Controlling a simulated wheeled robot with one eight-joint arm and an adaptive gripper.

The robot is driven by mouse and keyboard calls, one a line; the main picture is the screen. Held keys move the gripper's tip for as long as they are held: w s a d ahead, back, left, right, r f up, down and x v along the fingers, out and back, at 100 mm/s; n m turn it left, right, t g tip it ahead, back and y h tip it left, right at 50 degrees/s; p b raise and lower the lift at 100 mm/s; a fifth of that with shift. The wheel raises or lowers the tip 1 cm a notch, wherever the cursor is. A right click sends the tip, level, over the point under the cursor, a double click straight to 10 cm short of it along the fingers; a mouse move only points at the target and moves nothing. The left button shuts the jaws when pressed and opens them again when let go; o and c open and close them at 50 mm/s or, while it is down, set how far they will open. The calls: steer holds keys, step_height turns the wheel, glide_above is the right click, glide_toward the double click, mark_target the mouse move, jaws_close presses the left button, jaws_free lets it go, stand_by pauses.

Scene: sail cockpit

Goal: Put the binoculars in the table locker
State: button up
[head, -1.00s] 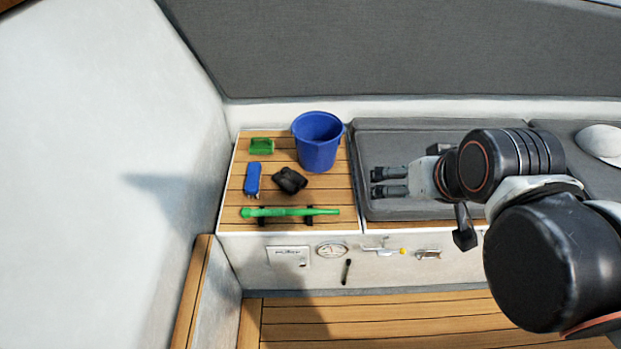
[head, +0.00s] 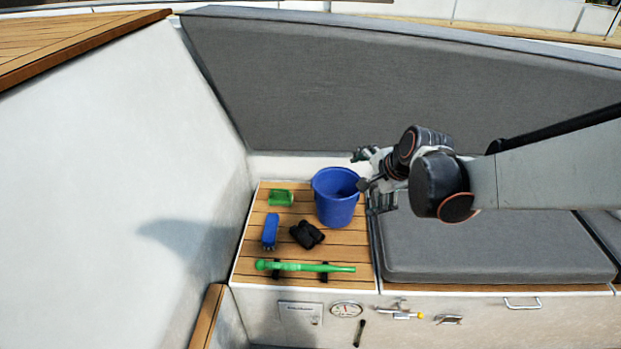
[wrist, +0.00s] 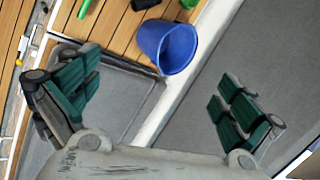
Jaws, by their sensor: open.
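The black binoculars (head: 307,235) lie on the slatted wooden bench top, between a blue brush-like item and a blue bucket. In the wrist view only a dark part of them (wrist: 145,4) shows at the top edge. My gripper (head: 370,178) is open and empty, up and to the right of the binoculars, by the bucket's right side. In the wrist view its green-padded fingers (wrist: 160,98) are spread wide with nothing between them. I cannot make out a table locker in these views.
The blue bucket (head: 337,196) stands right of the binoculars, near my gripper. A green scoop (head: 281,198), a blue brush (head: 270,231) and a green bar-like tool (head: 305,267) lie around them. A grey cushion (head: 490,250) is on the right, with a grey backrest (head: 400,90) behind.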

steer(key=w+a+f+m+y, duration=0.2)
steer(key=w+a+f+m, duration=0.2)
steer(key=w+f+m, duration=0.55)
steer(key=m+y, duration=0.1)
steer(key=m, duration=0.3)
glide_toward(308, 233)
steer(key=x, duration=0.1)
steer(key=b+x, duration=0.1)
steer(key=x, duration=0.1)
steer(key=b+x, duration=0.1)
steer(key=shift+w+d+f, duration=0.2)
steer(key=shift+w, duration=0.35)
steer(key=b+x, duration=0.1)
steer(key=x, duration=0.1)
steer(key=b+x, duration=0.1)
steer(key=x, duration=0.1)
steer(key=shift+s+a+f+b, duration=0.3)
steer(key=shift+f, duration=0.05)
steer(key=shift+w+a+f, duration=0.2)
steer(key=shift+w, duration=0.05)
steer(key=shift+r, duration=0.1)
steer(key=c, duration=1.7)
steer(key=shift+r, duration=0.1)
